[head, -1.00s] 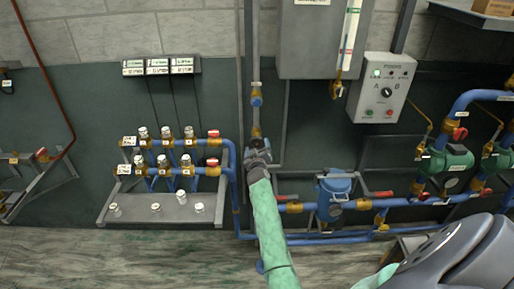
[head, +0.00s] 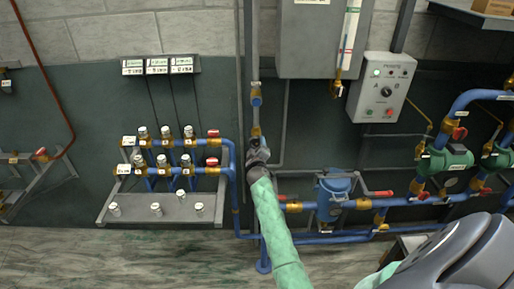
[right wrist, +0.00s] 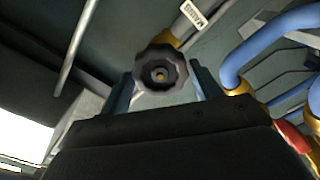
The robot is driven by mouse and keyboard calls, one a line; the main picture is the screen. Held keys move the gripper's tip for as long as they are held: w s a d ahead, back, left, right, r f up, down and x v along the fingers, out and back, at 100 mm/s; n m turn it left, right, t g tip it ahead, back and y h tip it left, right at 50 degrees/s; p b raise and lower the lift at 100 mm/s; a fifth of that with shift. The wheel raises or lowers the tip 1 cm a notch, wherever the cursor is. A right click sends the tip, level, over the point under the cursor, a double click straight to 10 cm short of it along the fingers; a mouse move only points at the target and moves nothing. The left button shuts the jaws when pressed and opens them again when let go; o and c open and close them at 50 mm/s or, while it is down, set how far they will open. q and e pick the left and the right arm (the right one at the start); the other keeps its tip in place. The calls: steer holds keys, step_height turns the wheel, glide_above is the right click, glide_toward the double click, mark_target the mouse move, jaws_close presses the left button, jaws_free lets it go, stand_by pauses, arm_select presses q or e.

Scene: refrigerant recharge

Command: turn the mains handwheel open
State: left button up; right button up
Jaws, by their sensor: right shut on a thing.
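The mains handwheel (right wrist: 160,76) is a dark, lobed knob with a brass centre. In the right wrist view it sits between the two fingers of my right gripper (right wrist: 163,84), which is shut on it. A white tag reading like "MAINS" (right wrist: 194,14) hangs beside the brass valve body. In the head view my right gripper (head: 257,148) is at the vertical pipe, at the end of the pale green arm, and covers most of the handwheel. My left gripper is not in view.
A rack of small valves on blue pipes (head: 170,143) stands to the left. A blue filter housing (head: 334,200) with red-handled valves stands close to the right. A grey control box (head: 382,87) is on the wall, with green pumps (head: 447,160) at far right.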

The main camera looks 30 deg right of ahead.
steer(key=n, duration=0.3)
steer(key=shift+r+p, duration=0.15)
steer(key=shift+p, duration=0.25)
steer(key=shift+n, duration=1.2)
steer(key=shift+n+p, duration=0.75)
steer(key=shift+n, duration=0.35)
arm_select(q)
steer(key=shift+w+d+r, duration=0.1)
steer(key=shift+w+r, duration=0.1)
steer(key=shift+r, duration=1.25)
arm_select(e)
steer(key=shift+a+n, duration=0.1)
steer(key=shift+n, duration=0.9)
arm_select(q)
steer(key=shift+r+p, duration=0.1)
steer(key=shift+p, duration=0.25)
